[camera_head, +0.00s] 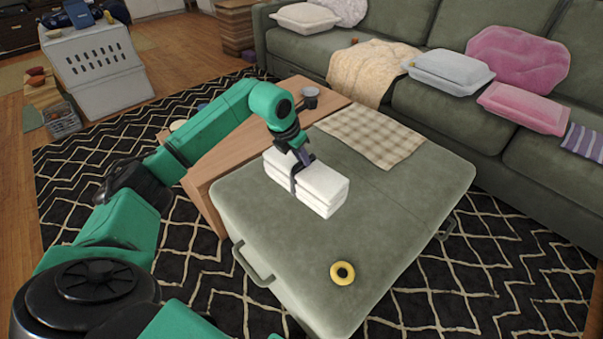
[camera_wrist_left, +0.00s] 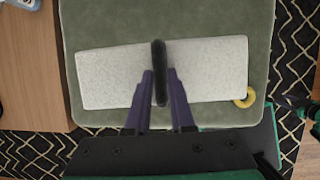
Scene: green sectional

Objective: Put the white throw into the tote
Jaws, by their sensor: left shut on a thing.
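The white throw (camera_head: 312,183) is a folded, layered bundle with a dark band around its middle. It also shows in the left wrist view (camera_wrist_left: 95,75), crossing most of the picture. My left gripper (camera_head: 300,163) is shut on it at the dark band (camera_wrist_left: 159,70), with the purple fingers on either side of the band. The throw appears held above the green ottoman (camera_head: 400,200), roughly level.
A yellow ring (camera_head: 342,273) and a checked cloth (camera_head: 370,135) lie on the ottoman. A wooden table (camera_head: 215,160) with a dark cup (camera_head: 310,97) stands behind it. A wire basket (camera_head: 62,122) is beside the bin. The green sectional (camera_head: 420,105) fills the right.

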